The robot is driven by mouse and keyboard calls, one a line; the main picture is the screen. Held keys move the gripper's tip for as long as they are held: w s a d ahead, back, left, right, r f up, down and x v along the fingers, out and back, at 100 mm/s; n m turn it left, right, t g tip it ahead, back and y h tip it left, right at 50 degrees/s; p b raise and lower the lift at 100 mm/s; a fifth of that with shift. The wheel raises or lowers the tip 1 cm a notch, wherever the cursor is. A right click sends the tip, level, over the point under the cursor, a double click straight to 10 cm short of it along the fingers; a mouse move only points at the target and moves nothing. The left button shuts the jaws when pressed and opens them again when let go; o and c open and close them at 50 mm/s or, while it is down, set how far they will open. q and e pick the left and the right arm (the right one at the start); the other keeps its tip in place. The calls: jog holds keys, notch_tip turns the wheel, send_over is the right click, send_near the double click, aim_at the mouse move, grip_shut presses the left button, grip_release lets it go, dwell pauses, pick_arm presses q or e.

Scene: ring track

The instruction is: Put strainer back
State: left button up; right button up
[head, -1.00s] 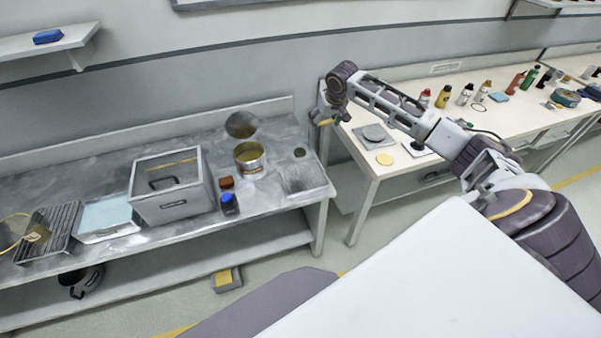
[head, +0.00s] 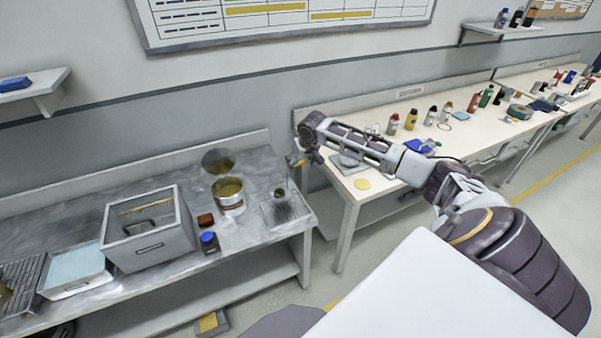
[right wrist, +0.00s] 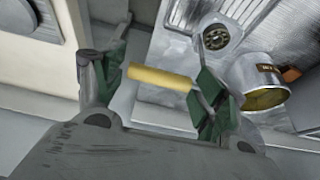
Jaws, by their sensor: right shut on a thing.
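My right gripper (head: 298,160) is above the gap at the right end of the metal bench (head: 245,245). In the right wrist view its green-padded fingers (right wrist: 158,80) are shut on a yellow bar (right wrist: 160,78); I cannot tell what the bar belongs to. A small round, dark, grated piece (head: 279,193), possibly the strainer, is at the grooved drain area (head: 285,212). It also shows in the right wrist view (right wrist: 215,37), apart from the fingers. A gold-coloured pot (head: 229,196) stands left of it, with a round disc (head: 217,160) behind. My left gripper is not in view.
A grey open bin (head: 150,240), a blue-capped jar (head: 209,242) and a brown block (head: 205,219) stand left of the pot. A gap separates bench and table.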

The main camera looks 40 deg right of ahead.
jog(key=shift+f, duration=2.4)
jog(key=o, duration=1.5)
jog(key=shift+f, duration=0.1)
jog(key=shift+o, duration=0.2)
jog(key=d+v, duration=0.1)
jog(key=v, duration=1.1)
jog(key=shift+a, duration=0.45)
